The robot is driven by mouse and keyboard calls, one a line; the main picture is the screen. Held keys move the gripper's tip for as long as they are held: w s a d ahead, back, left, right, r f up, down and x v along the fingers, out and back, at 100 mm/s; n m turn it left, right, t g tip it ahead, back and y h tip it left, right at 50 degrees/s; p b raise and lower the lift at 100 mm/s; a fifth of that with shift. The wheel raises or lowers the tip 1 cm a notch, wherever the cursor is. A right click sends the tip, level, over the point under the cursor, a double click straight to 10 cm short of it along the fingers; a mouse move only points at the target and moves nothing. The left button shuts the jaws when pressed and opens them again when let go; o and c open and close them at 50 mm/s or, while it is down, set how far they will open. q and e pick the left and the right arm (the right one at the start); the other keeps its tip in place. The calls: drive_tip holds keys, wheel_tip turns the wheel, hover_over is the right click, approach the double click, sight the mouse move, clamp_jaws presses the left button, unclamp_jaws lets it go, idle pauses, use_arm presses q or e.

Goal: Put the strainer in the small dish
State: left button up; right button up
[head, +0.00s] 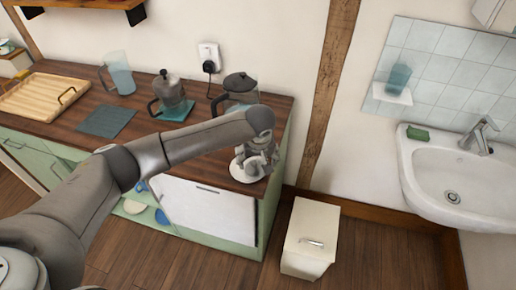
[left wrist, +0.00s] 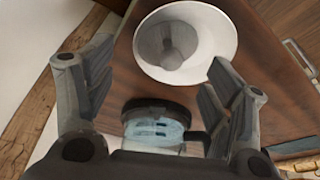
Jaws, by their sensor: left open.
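The small dish, round and white, stands near the counter's front right corner. In the left wrist view the small dish (left wrist: 222,42) is ahead of the fingertips, and in the head view its rim (head: 237,168) shows under my left gripper (head: 256,166). A grey rounded piece that looks like the strainer (left wrist: 172,50) lies inside the dish; its exact shape is unclear. In the head view it is hidden by the gripper. My left gripper, also in the left wrist view (left wrist: 160,65), is open with nothing between its fingers. My right gripper is not in view.
A dark-lidded glass pot (head: 240,85) stands just behind the dish; it appears close below the fingers in the wrist view (left wrist: 155,122). A moka pot (head: 169,90), a jug (head: 121,74) and a wooden tray (head: 40,97) stand further left. A bin (head: 309,235) stands right of the counter.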

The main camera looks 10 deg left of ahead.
use_arm(q)
drive_tip(key=b+v, duration=0.1)
drive_tip(key=v, duration=0.9)
drive_tip(key=shift+r, duration=0.25)
drive_tip(key=shift+s+f, duration=0.1)
drive_tip(key=shift+s, duration=0.05)
